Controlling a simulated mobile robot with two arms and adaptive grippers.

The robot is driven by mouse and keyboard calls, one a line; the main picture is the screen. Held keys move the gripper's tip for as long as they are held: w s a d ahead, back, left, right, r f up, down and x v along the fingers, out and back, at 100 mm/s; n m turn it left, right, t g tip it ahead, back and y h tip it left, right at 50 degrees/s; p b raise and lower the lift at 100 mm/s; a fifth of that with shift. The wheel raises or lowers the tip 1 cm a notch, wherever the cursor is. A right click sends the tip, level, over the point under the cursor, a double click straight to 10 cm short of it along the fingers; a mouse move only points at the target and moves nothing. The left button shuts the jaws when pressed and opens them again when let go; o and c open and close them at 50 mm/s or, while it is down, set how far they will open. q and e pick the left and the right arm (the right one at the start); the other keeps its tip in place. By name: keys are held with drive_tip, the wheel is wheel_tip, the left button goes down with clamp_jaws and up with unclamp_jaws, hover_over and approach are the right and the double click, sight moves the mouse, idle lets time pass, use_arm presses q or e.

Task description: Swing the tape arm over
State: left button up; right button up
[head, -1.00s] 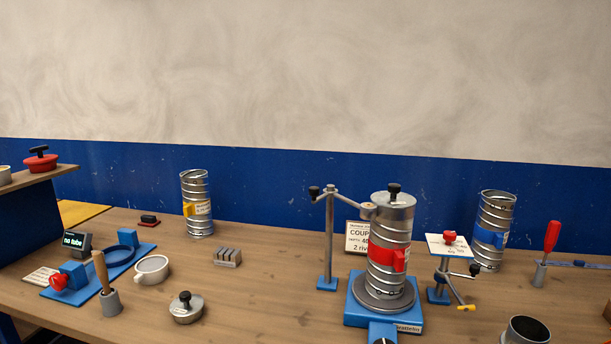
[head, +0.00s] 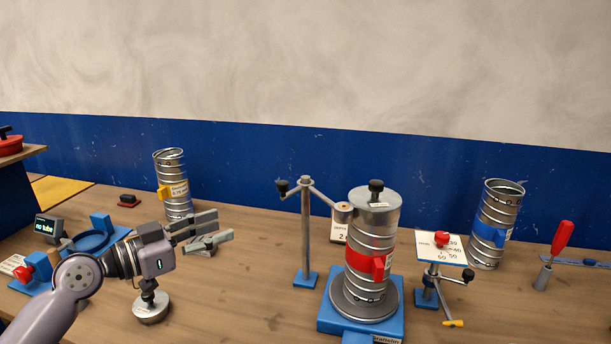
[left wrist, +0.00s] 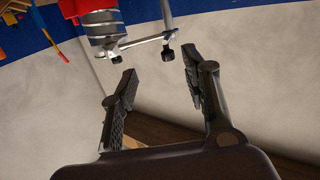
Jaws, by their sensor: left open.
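The tape arm (head: 323,197) is a grey bar on an upright post (head: 306,240) with a blue foot. A black knob (head: 282,187) is at its left end, and a tape roll (head: 343,211) at its right end is close beside the spiral duct (head: 372,245), which stands on a blue turntable base (head: 333,318). My left gripper (head: 226,227) is open and empty, left of the post and apart from it. In the left wrist view the tape arm (left wrist: 145,41) and its black knob (left wrist: 168,54) show beyond the open fingers (left wrist: 158,85). My right gripper is not in view.
A duct with a yellow label (head: 173,190) stands behind my left gripper. A grey knobbed weight (head: 151,305) sits below it. A small stand with a card (head: 441,247) and a blue-labelled duct (head: 494,230) stand at the right.

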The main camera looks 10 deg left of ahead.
sight(282, 182)
use_arm(q)
drive_tip(key=shift+t, duration=0.3)
drive_tip(key=r+p+x, duration=0.1)
drive_tip(key=p+x, duration=0.2)
drive_tip(key=x, duration=0.2)
drive_tip(key=r+p+x, duration=0.1)
drive_tip(key=p+x, duration=0.1)
drive_tip(key=x, duration=0.4)
drive_tip(key=r+p+x, duration=0.2)
drive_tip(key=p+x, duration=0.1)
drive_tip(key=x, duration=0.2)
drive_tip(key=shift+w+p, duration=0.3)
drive_tip(key=shift+p, duration=0.05)
drive_tip(key=shift+w+d+f, duration=0.15)
drive_tip(key=shift+w+d, duration=0.15)
drive_tip(key=shift+w, duration=0.1)
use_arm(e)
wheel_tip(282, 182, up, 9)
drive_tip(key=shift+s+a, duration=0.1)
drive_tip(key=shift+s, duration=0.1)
use_arm(q)
drive_tip(key=shift+c, duration=0.6)
drive_tip(key=c, duration=0.7)
clamp_jaws()
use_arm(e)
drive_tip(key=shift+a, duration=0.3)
